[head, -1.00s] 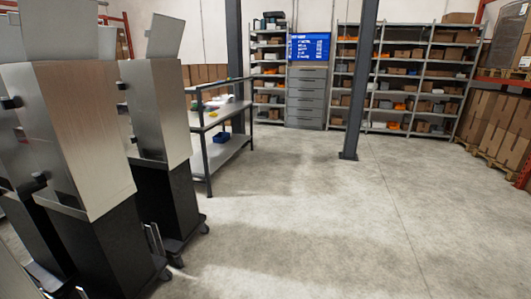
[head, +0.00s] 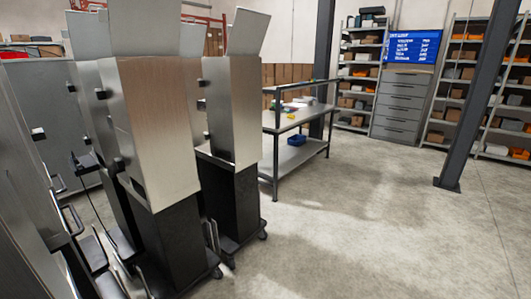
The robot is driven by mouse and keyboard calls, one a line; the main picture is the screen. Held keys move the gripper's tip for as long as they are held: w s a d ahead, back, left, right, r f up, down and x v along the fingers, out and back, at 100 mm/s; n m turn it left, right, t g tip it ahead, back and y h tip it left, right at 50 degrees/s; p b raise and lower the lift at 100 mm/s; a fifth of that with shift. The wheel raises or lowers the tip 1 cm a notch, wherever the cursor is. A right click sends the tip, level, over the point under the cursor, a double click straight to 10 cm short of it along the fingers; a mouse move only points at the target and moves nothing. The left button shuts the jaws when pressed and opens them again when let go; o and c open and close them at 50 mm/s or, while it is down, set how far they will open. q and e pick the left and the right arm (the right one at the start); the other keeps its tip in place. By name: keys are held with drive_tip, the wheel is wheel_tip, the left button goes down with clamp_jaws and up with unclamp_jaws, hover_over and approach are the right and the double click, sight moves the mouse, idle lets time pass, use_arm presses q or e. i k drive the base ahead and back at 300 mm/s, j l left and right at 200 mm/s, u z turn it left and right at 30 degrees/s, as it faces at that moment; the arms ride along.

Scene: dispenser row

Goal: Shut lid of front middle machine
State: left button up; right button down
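Several dispenser machines stand in a row at the left, with steel upper bodies on black wheeled bases. A further machine (head: 25,170) is cut off by the left edge. I cannot tell which is the front middle machine. Neither of my grippers is in view.
A work table (head: 305,118) with a lower shelf and a blue bin (head: 297,140) stands beyond the machines. A dark column (head: 470,110) rises at the right. Shelves and a drawer cabinet (head: 403,105) line the back. The concrete floor at the centre and right is clear.

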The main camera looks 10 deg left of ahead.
sight(91, 41)
drive_tip(key=i+u, duration=0.2)
drive_tip(key=u, duration=0.25)
drive_tip(key=i+u, duration=0.15)
drive_tip(key=u, duration=0.3)
drive_tip(key=i+u, duration=0.25)
drive_tip(key=u, duration=0.15)
drive_tip(key=i+u, duration=0.35)
drive_tip(key=k+j, duration=0.05)
